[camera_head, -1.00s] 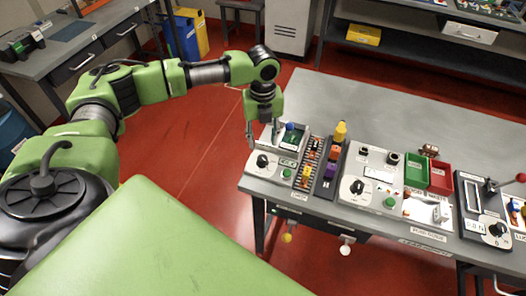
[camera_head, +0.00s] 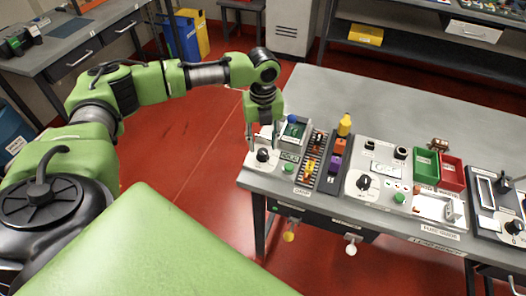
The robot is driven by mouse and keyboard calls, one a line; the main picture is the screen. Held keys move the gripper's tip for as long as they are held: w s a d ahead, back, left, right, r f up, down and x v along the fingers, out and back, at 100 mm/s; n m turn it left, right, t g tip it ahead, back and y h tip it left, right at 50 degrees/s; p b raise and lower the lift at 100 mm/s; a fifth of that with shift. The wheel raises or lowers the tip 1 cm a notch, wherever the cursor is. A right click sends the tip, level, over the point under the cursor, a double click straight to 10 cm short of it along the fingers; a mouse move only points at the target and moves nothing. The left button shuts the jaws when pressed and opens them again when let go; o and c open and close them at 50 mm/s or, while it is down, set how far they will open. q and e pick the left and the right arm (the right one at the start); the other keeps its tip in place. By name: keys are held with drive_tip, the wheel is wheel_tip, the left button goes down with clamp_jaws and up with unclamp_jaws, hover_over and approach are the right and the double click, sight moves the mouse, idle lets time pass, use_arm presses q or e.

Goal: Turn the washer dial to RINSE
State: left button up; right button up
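The lettering is too small to tell which is the washer dial or where either points. My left gripper (camera_head: 262,136) hangs downward just above the left panel, near its dial. Its two fingers look spread apart with nothing between them, and I cannot see it touching the dial. My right gripper is not in view.
A green button (camera_head: 289,168) sits beside the left dial. A dark strip (camera_head: 318,160) with coloured pieces, a yellow-topped post (camera_head: 345,124), a green bin (camera_head: 426,165) and a red bin (camera_head: 452,172) stand to the right. The bench's back surface (camera_head: 390,105) is clear.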

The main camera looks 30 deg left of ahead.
sight(263, 151)
use_arm(q)
drive_tip(key=shift+f, duration=0.1)
drive_tip(key=shift+f, duration=1.7)
